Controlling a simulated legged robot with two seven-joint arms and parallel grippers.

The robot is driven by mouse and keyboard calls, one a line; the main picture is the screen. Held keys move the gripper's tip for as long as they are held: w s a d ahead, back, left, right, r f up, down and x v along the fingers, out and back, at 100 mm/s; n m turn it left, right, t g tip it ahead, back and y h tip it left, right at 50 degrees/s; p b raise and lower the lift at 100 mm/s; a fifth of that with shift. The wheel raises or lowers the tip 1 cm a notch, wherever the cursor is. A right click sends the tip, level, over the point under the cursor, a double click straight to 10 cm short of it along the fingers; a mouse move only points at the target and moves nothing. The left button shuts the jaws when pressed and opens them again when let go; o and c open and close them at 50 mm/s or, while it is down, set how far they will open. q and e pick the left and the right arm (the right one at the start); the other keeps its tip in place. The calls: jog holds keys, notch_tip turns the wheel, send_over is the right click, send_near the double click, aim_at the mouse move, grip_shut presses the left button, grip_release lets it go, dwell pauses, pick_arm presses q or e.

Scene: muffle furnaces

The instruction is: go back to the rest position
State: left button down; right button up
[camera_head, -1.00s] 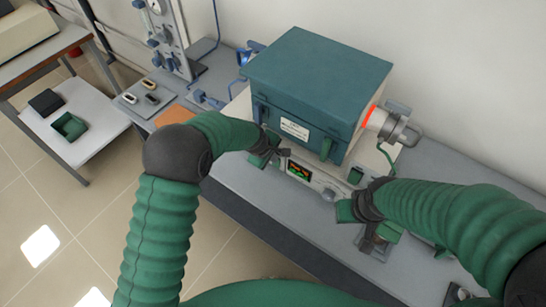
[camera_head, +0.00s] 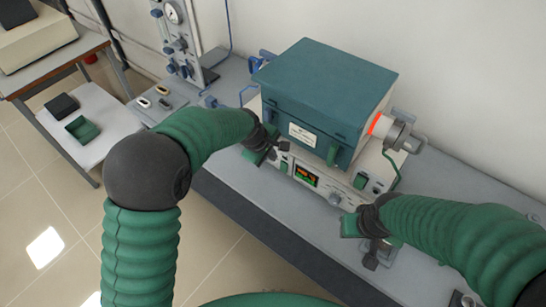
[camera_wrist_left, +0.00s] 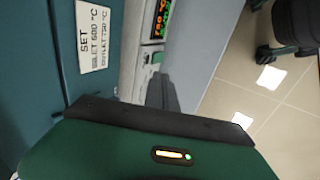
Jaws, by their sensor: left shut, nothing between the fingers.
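The teal muffle furnace (camera_head: 318,100) stands on the grey bench, its front door closed and an orange-red glow at its right-hand tube. A lit control panel (camera_head: 307,176) is below the door; its display (camera_wrist_left: 162,18) also shows in the left wrist view. My left gripper (camera_head: 282,151) is shut and empty in front of the furnace's left front corner, near the panel. My right gripper (camera_head: 371,254) is low in front of the panel's right end, over the bench front; its fingertips are too small and dark to tell their state.
The grey bench (camera_head: 430,189) runs along the wall. A gas panel with a gauge (camera_head: 174,14) stands at the back left. The tiled floor at lower left is clear.

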pick_arm(q)
jog(key=s+a+m+y, duration=0.1)
jog(key=s+a+m, duration=0.4)
jog(key=s+a, duration=0.4)
jog(key=s+a+m+g+y, duration=0.1)
jog(key=s+a+m+y, duration=0.1)
jog(key=s+a+m, duration=0.3)
jog(key=s+a, duration=0.4)
jog(key=s, duration=0.5)
jog(key=shift+s+a+m, duration=0.15)
jog(key=shift+s+m, duration=0.2)
jog(key=shift+m, duration=0.05)
jog(key=shift+a, duration=0.25)
jog(key=shift+d, duration=0.15)
